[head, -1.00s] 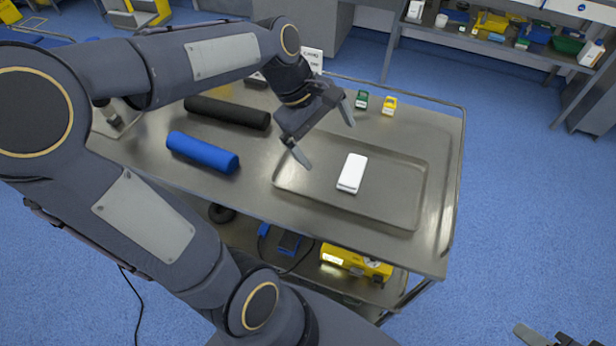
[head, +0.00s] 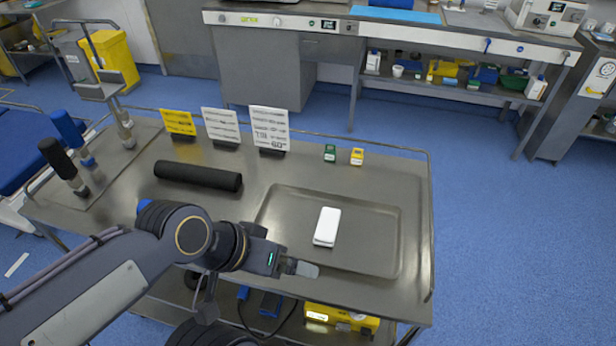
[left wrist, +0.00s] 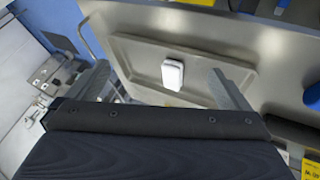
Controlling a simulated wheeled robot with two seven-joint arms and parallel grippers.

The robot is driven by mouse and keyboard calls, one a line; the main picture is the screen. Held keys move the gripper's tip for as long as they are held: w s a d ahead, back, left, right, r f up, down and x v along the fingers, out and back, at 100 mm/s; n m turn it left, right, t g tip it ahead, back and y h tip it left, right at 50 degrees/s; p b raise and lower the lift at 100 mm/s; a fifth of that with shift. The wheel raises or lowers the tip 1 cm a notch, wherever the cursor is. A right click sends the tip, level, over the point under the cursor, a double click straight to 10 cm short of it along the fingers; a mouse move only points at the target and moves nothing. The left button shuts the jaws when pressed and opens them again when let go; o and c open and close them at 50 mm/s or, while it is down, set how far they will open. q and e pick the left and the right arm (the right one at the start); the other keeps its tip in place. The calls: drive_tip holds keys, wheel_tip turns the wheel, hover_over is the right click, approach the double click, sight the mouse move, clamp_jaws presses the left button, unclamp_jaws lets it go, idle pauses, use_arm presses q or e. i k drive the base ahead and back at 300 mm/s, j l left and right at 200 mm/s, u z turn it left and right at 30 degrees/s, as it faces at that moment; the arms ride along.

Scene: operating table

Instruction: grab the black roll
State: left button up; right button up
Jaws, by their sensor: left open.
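The black roll (head: 198,176) lies on the steel table, left of the tray and in front of the standing cards. In the left wrist view the black roll (left wrist: 292,132) shows partly at the right edge. My left gripper (head: 298,268) is at the tray's front left corner, to the right and in front of the black roll, apart from it. In the left wrist view its fingers (left wrist: 160,72) are spread wide with nothing held between them. My right gripper is not in view.
A white box (head: 327,227) lies in the shallow tray (head: 385,240). The blue roll (head: 144,206) is mostly hidden behind my left arm. Standing cards (head: 222,126) and small green (head: 330,153) and yellow (head: 357,156) boxes are behind.

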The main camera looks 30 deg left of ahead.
sight(226, 180)
drive_tip(key=u, duration=1.85)
drive_tip(key=i+j+u, duration=0.2)
drive_tip(key=u, duration=0.15)
drive_tip(key=i+j+u, duration=0.2)
drive_tip(key=j+u, duration=0.15)
